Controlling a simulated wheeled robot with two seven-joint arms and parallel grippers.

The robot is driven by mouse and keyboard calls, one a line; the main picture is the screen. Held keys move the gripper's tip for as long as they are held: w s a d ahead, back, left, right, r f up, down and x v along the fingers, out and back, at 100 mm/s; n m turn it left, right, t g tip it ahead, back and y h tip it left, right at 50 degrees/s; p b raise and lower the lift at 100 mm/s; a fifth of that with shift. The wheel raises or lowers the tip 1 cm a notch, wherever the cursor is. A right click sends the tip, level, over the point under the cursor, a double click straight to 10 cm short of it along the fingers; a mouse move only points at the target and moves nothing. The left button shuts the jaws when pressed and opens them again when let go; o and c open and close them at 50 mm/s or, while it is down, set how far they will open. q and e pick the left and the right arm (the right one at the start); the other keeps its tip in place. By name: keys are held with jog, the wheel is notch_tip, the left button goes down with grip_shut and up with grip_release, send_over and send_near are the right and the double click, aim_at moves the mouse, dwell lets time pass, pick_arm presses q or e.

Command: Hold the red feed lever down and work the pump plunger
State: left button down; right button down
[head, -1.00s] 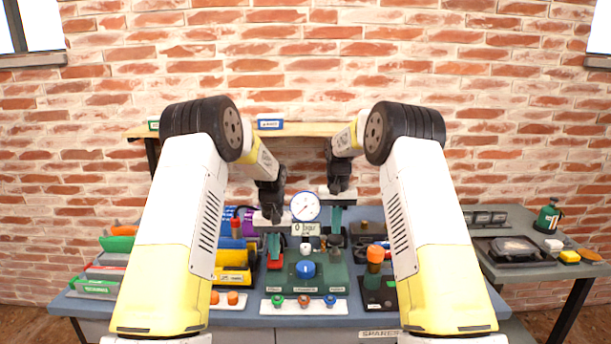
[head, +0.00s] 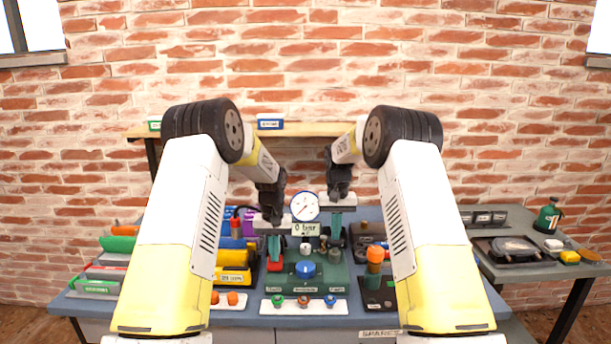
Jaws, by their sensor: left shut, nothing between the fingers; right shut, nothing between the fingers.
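The red feed lever (head: 275,266) is at the left end of the green pump unit (head: 318,284) on the bench. My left gripper (head: 274,257) is shut, pointing down, with its teal fingertips right over the lever; they appear to touch it. My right gripper (head: 335,238) is shut and points down over the back right of the unit. The plunger is not clearly visible; the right fingers and small dark parts overlap there. A round white gauge (head: 305,206) stands between the grippers, above a label reading 0 bar. A blue knob (head: 305,269) is on the unit's front.
A white strip with several small coloured knobs (head: 304,307) lies in front of the unit. A yellow box (head: 234,277) stands left, an orange-topped post (head: 375,262) right. A side table (head: 507,268) with a dark tray is further right. A wooden shelf (head: 300,129) runs behind.

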jog(key=shift+f, duration=1.3)
jog(key=shift+r, duration=2.4)
jog(key=shift+f, duration=0.15)
jog(key=shift+f, duration=2.2)
jog(key=shift+r, duration=2.35)
